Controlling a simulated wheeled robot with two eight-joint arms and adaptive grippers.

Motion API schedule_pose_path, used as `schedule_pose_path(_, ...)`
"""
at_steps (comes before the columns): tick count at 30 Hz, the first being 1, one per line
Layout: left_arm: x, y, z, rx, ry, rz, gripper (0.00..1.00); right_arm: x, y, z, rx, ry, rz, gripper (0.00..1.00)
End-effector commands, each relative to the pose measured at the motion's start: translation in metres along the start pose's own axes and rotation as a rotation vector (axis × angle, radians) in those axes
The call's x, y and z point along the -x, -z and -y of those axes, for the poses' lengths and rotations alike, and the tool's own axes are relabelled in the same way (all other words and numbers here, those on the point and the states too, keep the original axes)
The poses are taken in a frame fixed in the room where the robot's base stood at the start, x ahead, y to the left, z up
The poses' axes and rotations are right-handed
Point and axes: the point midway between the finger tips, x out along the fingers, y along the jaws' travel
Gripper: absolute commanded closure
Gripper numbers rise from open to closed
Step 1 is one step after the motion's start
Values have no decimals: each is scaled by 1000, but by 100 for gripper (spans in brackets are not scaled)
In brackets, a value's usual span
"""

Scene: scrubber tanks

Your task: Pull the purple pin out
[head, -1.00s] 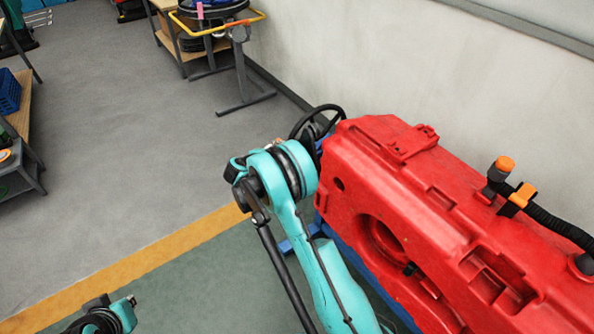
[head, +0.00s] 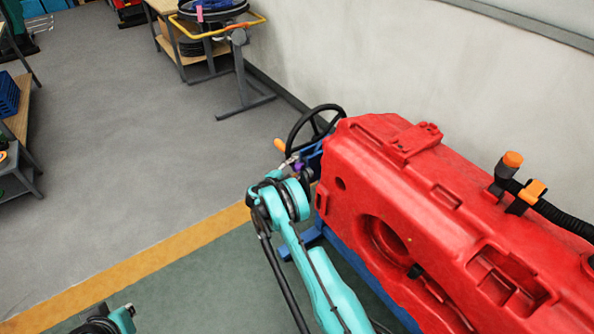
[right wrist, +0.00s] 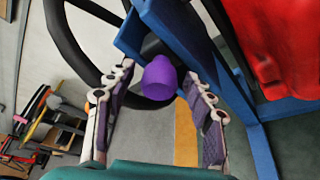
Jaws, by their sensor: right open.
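The purple pin (right wrist: 160,78) has a rounded purple knob and sits at a blue metal frame (right wrist: 180,35). Its knob also shows as a small purple spot in the head view (head: 299,167), just beyond my right gripper. My right gripper (head: 291,163) is open. In the right wrist view its two fingers (right wrist: 157,88) stand on either side of the knob, with gaps visible on both sides. The shaft of the pin is hidden. Part of my left arm shows at the bottom left of the head view, but its gripper does not.
A black handwheel (head: 315,130) stands close behind the pin. A red tank (head: 400,170) on the blue frame lies just right of my right arm. An orange handle (head: 279,145) is near the wheel.

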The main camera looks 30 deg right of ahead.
Motion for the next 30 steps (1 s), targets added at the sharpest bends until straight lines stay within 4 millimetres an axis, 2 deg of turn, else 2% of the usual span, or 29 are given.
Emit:
schedule_pose_path(3, -3, -2, 0, 0, 0, 0, 100, -8, 0, 0, -1, 0, 0, 47)
schedule_pose_path(11, -2, -2, 0, 0, 0, 0, 100, -9, 0, 0, -1, 0, -1, 47)
schedule_pose_path(17, -2, -2, 0, 0, 0, 0, 100, -9, 0, 0, -1, 0, -1, 97)
schedule_pose_path(18, -2, -2, 0, 0, 0, 0, 100, -9, 0, 0, -1, 0, -1, 100)
schedule_pose_path(23, -2, -2, 0, 0, 0, 0, 100, -6, 1, -1, 0, 0, -2, 100)
schedule_pose_path(30, -2, -2, 0, 0, 0, 0, 100, 27, 16, -1, 0, 0, -3, 100)
